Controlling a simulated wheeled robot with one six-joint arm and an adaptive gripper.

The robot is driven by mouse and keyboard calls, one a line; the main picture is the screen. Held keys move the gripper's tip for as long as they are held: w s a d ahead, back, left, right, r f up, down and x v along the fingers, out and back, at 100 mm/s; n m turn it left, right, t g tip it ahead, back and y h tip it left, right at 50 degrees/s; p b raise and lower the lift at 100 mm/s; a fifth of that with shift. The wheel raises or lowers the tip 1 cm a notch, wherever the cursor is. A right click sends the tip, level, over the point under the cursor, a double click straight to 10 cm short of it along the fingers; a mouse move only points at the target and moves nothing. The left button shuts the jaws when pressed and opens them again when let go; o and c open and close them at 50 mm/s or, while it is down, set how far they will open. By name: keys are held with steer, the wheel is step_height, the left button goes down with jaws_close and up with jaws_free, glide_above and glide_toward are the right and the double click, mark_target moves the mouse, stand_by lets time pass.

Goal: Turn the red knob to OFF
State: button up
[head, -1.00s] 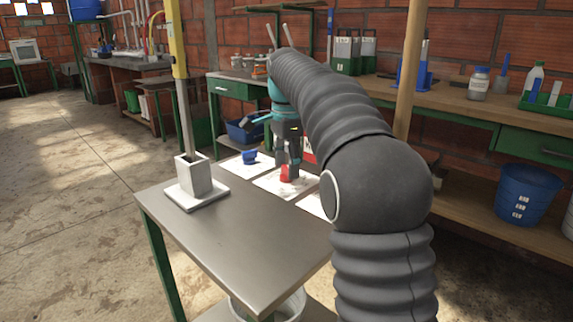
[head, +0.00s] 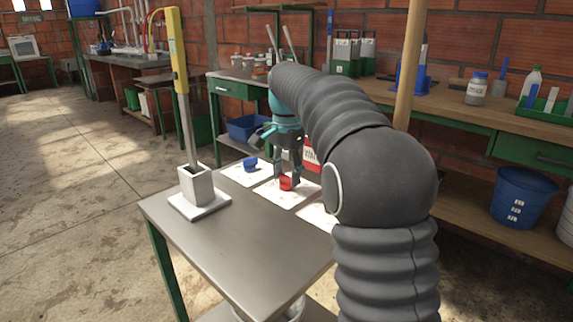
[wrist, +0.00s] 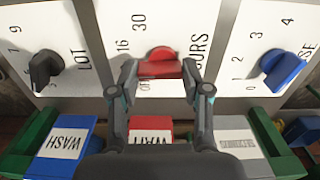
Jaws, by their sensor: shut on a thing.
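The red knob (wrist: 160,66) sits on the middle white dial panel (wrist: 196,22) in the wrist view, its grip bar lying roughly across the picture. My gripper (wrist: 160,72) is shut on it, one fingertip at each end of the bar. The numbers 16 and 30 and part of the word HOURS show around the knob. Small lettering just below its left side is partly hidden, perhaps OFF. In the head view the red knob (head: 286,184) shows below my gripper (head: 287,178), on the far part of the metal table (head: 235,240).
A black knob (wrist: 44,70) and a blue knob (wrist: 284,68) sit on the neighbouring panels. Blue WASH (wrist: 65,140), red (wrist: 151,132) and grey (wrist: 238,138) blocks line the near edge. A yellow-handled tool stands in a square holder (head: 196,186) on the table's left.

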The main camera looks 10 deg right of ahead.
mark_target(287, 176)
steer(key=n, duration=0.5)
steer(key=shift+d+n+p, duration=0.1)
steer(key=shift+n+p, duration=0.2)
steer(key=shift+p, duration=0.1)
steer(key=n, duration=0.5)
steer(key=shift+w+n, duration=0.1)
steer(key=shift+n, duration=0.3)
steer(key=o, duration=1.2)
steer(key=shift+c, duration=0.2)
step_height(287, 176, up, 12)
